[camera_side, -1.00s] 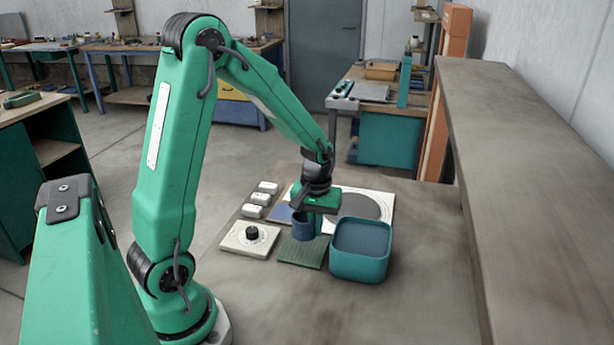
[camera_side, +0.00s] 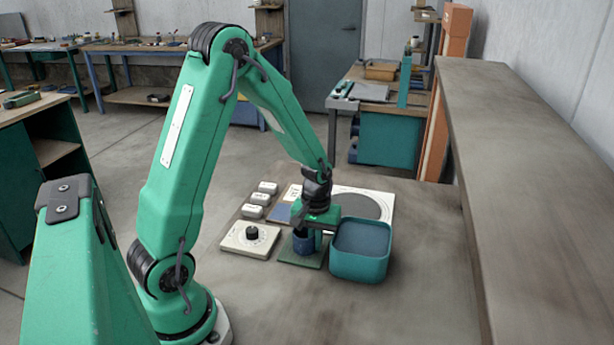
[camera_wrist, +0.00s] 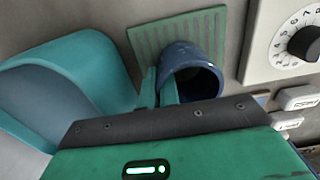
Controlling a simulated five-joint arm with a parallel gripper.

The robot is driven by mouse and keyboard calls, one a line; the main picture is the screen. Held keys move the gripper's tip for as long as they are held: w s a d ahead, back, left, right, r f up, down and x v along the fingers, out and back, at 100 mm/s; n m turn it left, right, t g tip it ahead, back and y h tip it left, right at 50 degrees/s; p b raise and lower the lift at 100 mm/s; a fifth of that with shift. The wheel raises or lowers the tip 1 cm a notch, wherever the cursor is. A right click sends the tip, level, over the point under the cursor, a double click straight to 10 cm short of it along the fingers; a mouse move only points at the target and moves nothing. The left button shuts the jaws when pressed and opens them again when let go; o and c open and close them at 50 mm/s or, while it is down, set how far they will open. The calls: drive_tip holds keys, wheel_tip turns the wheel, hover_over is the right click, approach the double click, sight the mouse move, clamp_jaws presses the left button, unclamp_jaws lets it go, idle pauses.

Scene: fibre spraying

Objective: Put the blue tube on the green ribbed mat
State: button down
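The blue tube (camera_side: 303,244) is upright over the green ribbed mat (camera_side: 300,261). Its base looks at or very near the mat; the side view does not settle whether they touch. My gripper (camera_side: 317,236) is low at the tube's right side. In the wrist view, the gripper's two teal fingers (camera_wrist: 159,90) are close together at the left rim of the blue tube (camera_wrist: 180,52), pinching its wall. The ribbed mat (camera_wrist: 150,40) shows behind and left of the tube, partly hidden by it.
A teal bin (camera_side: 360,265) stands close to the right of the mat. A white dial panel (camera_side: 245,240) lies to its left, with several white blocks (camera_side: 262,199) behind it. A white plate with a grey disc (camera_side: 365,203) lies behind. The table front is clear.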

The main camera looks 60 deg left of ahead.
drive_tip(key=c, duration=2)
unclamp_jaws()
drive_tip(key=shift+f, duration=0.15)
drive_tip(key=shift+c, duration=0.2)
drive_tip(key=o, duration=0.4)
wheel_tip(320, 180, up, 12)
drive_tip(key=shift+r, duration=0.2)
